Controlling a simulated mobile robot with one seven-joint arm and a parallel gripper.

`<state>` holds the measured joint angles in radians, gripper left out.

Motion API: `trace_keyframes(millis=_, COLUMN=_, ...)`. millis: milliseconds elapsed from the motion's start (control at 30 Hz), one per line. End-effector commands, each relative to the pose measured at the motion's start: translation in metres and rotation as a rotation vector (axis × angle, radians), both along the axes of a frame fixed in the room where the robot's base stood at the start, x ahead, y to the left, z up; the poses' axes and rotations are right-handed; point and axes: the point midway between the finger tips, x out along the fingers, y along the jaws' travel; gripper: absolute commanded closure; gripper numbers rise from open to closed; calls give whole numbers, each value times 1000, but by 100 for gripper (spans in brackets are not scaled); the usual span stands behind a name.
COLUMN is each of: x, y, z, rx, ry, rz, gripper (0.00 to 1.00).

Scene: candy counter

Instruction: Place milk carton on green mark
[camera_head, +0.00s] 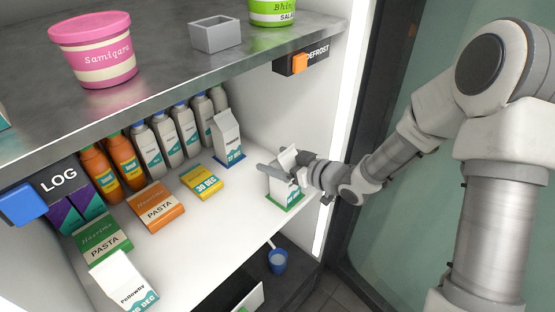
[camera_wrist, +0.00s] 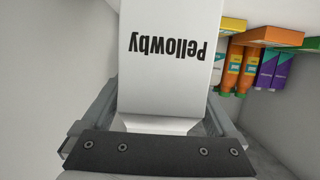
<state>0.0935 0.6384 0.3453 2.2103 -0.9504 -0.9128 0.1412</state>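A white milk carton (camera_head: 284,186) stands at the right front of the white shelf, over a green mark (camera_head: 285,203) whose edges show around its base. My gripper (camera_head: 283,172) comes in from the right, with its fingers on both sides of the carton. In the wrist view, the carton (camera_wrist: 165,75), lettered "Pellowby", fills the space between the fingers (camera_wrist: 165,110), which look close against its sides. Its base and the mark are hidden there.
Another carton (camera_head: 227,138) stands on a blue mark at the back, and a third (camera_head: 124,281) is at the front left. A yellow box (camera_head: 202,181), pasta boxes (camera_head: 157,206) and several bottles (camera_head: 167,138) fill the left. The upper shelf (camera_head: 180,75) overhangs.

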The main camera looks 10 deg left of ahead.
Motion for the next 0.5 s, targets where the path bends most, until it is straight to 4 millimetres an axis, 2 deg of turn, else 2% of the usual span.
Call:
trace_keyframes(millis=333, x=0, y=0, z=5, rx=0, ry=0, rz=0, gripper=0)
trace_keyframes(millis=500, x=-12, y=-23, z=13, rx=-2, ry=1, rz=-4, gripper=0)
